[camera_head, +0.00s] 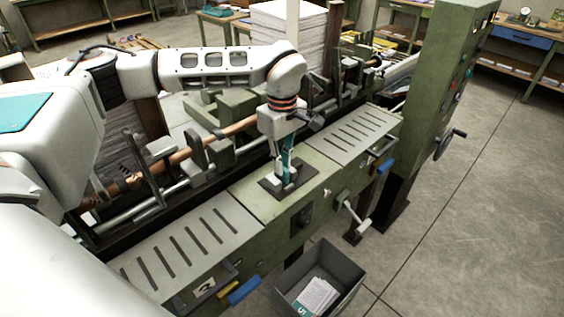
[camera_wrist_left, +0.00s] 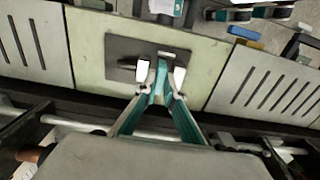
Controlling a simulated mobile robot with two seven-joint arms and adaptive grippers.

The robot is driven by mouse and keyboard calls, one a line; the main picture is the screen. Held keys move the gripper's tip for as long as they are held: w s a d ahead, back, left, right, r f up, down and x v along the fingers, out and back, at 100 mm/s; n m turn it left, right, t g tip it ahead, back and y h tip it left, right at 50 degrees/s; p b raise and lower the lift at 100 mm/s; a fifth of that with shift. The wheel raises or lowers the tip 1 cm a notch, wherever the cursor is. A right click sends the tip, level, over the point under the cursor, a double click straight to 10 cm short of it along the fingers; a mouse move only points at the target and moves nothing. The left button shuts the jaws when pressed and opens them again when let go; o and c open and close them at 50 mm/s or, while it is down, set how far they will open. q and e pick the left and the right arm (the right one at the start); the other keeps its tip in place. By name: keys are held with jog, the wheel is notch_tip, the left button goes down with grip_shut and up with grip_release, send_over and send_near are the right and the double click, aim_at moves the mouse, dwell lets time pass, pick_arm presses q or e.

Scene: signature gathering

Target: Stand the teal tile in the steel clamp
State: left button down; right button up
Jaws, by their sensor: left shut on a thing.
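My left gripper (camera_head: 286,178) comes down over the middle of the green machine and is shut on the teal tile. In the left wrist view the teal tile (camera_wrist_left: 163,66) shows as a narrow strip between the two pale fingertips of the gripper (camera_wrist_left: 161,76). The steel clamp sits on a dark plate (camera_head: 268,184) right under the fingertips; the plate also shows in the left wrist view (camera_wrist_left: 120,46). The fingers cover most of the clamp, so I cannot tell whether the tile's lower edge is inside its jaws. My right gripper is not in view.
Slotted grey panels (camera_head: 190,246) lie on both sides of the plate. A long copper-coloured shaft (camera_head: 235,128) runs behind it. A grey bin (camera_head: 347,273) with papers stands on the floor in front. A green control column (camera_head: 432,80) rises at the right.

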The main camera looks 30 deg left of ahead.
pick_arm(q)
jog(key=shift+f, duration=0.1)
jog(key=c, duration=2.1)
grip_release()
jog(key=shift+c, duration=0.2)
notch_tip(320, 180, up, 12)
jog(key=shift+b, duration=0.35)
jog(key=shift+d, duration=0.1)
